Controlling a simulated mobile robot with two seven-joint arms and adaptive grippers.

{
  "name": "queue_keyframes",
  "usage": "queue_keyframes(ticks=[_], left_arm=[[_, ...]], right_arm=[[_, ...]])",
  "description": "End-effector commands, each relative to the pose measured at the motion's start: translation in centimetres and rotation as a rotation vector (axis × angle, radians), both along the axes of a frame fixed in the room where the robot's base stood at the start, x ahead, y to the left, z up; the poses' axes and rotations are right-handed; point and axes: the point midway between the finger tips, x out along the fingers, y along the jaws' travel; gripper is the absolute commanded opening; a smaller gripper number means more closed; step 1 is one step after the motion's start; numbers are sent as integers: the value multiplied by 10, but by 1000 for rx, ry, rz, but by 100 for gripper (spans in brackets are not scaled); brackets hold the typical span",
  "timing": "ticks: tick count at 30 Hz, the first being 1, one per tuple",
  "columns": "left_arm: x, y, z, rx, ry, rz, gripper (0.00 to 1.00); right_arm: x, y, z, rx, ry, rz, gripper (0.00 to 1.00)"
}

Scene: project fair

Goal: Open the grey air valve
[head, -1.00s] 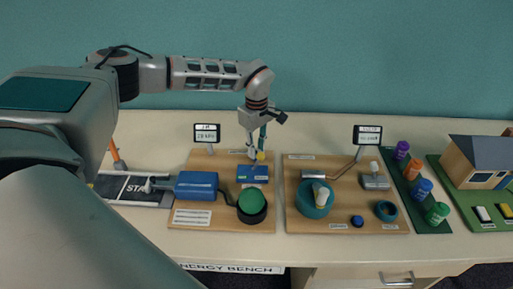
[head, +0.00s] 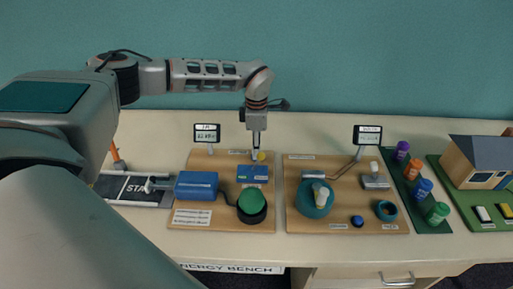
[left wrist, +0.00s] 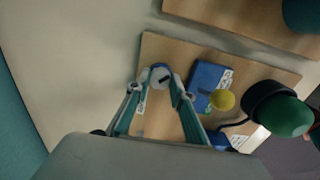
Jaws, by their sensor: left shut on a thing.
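My left gripper (head: 256,155) points down at the back edge of the left wooden board (head: 212,160). In the left wrist view its two fingers (left wrist: 158,83) are closed around a small round grey knob with a dark bar, the grey air valve (left wrist: 161,74). In the head view the fingers show edge-on and hide the valve. A yellow ball-shaped knob (head: 262,156) and a blue box (head: 253,173) sit just beside it. My right gripper is in neither current view.
The left board also holds a blue tank (head: 196,185), a green dome button (head: 252,201) and a small display (head: 207,133). The right board holds a teal cup (head: 314,210) and another display (head: 367,135). Bare tabletop lies behind the boards.

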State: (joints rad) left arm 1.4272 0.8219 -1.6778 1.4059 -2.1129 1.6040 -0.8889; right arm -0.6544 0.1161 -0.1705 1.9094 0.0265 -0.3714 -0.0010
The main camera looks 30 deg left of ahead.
Motion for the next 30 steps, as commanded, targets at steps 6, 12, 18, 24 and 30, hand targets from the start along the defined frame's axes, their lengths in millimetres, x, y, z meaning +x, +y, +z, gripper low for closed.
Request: queue_keyframes(ticks=[6,12,18,24,30], left_arm=[[0,0,0,-1,-1,204,1],[0,0,0,-1,0,391,1],[0,0,0,-1,0,555,1],[0,0,0,0,-1,679,1],[0,0,0,-1,0,753,1]], right_arm=[[0,1,0,2,0,-2,40],[0,1,0,2,0,-1,40],[0,0,0,-2,1,2,40],[-1,-2,-1,-8,1,8,40],[-1,-2,0,-8,1,8,40]])
